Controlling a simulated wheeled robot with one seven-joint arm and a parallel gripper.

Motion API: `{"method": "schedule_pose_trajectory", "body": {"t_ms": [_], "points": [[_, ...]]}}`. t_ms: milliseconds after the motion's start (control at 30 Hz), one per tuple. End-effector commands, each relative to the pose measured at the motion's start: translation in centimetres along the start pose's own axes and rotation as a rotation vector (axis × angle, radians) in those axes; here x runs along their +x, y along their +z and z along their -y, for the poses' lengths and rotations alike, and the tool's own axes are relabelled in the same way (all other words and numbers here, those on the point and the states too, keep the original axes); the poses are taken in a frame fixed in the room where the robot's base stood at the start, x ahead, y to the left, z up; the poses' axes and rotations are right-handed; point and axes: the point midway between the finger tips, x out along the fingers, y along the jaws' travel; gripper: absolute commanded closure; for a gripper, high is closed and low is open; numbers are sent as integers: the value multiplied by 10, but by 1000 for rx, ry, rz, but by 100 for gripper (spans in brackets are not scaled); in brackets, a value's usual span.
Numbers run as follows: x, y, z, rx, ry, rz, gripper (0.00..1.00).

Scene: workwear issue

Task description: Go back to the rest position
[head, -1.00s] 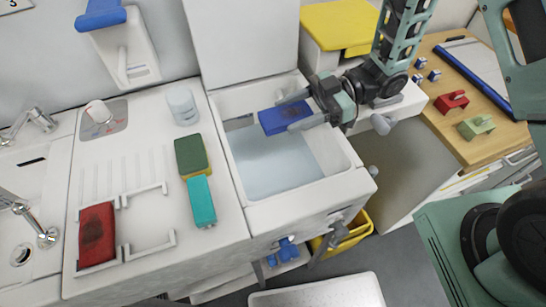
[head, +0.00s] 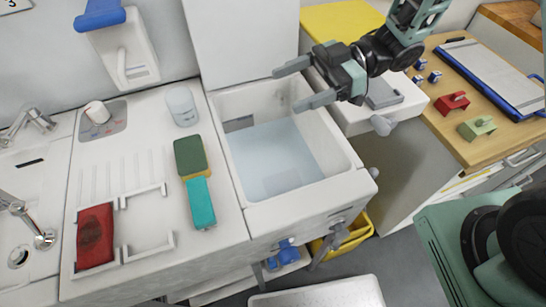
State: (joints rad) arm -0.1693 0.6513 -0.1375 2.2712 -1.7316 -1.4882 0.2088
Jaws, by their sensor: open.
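My gripper (head: 303,83) is open and empty, raised over the back right part of the white basin (head: 293,205). Its two grey fingers point left and stand well apart. The basin holds pale bluish water (head: 270,150). A faint rectangular patch shows at the bottom of the water, and I cannot tell what it is.
Left of the basin are a green-topped sponge (head: 190,155), a teal block (head: 200,203), a white cup (head: 182,106) and a dark-stained red block (head: 95,235) by a white rack. A wooden bench (head: 448,110) at right holds a red part (head: 452,102) and a green part (head: 477,127).

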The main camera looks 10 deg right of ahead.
Motion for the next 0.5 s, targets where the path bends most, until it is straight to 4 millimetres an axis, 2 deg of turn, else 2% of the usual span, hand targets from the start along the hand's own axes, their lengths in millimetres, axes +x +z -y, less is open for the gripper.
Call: {"method": "schedule_pose_trajectory", "body": {"t_ms": [100,200,500], "points": [[-3,-16,0,-4,1,0,22],[-5,-24,0,-2,1,0,22],[-6,-29,0,2,0,0,22]]}}
